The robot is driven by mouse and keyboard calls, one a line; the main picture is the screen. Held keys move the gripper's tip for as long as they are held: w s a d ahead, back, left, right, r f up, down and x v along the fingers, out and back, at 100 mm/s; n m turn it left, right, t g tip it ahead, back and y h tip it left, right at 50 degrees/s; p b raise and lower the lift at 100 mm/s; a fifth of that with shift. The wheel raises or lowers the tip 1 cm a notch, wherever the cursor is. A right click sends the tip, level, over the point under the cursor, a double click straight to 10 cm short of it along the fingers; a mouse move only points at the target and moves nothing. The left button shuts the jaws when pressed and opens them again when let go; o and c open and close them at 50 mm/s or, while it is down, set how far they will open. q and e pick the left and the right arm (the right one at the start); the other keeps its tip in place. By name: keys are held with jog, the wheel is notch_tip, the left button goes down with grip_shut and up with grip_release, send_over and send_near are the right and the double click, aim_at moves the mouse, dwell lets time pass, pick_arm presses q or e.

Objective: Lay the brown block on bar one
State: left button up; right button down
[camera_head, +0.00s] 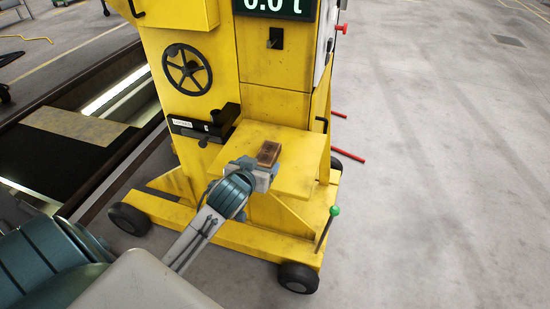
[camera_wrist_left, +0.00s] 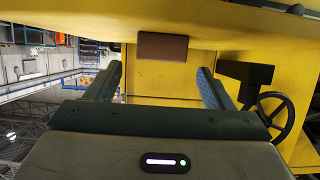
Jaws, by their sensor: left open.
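The brown block (camera_head: 268,153) lies on the yellow shelf (camera_head: 300,158) of the yellow lifting machine. My left gripper (camera_head: 257,170) is at the near left edge of the shelf, close to the block. In the left wrist view, the open fingers (camera_wrist_left: 160,67) point toward the block (camera_wrist_left: 162,47), which shows between and beyond the fingertips, with nothing held. A dark bar (camera_head: 196,128) with a small white label sticks out from the machine's front, left of the shelf; the label is too small to read, so I cannot tell if it is bar one. My right gripper is out of view.
A handwheel (camera_head: 187,69) sits above the dark bar, and it also shows in the left wrist view (camera_wrist_left: 274,117). A green-knobbed lever (camera_head: 334,211) stands at the shelf's right. A dark pit (camera_head: 75,150) lies to the left.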

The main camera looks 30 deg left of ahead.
aim_at(267, 153)
pick_arm(q)
jog(key=x, duration=0.3)
jog(key=shift+w+a, duration=0.1)
jog(key=shift+w, duration=0.25)
jog(key=p+x, duration=0.1)
jog(key=x, duration=0.2)
jog(key=shift+w+a+r, duration=0.1)
jog(key=shift+w, duration=0.2)
jog(key=shift+w+f, duration=0.2)
jog(key=shift+w, duration=0.15)
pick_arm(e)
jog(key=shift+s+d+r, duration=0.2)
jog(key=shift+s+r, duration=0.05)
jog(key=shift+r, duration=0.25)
pick_arm(q)
jog(key=shift+s, duration=0.1)
jog(key=shift+c, duration=0.2)
jog(key=c, duration=1.1)
jog(key=shift+c, duration=0.3)
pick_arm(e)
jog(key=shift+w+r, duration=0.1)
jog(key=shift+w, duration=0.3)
pick_arm(q)
jog(key=shift+r, duration=0.2)
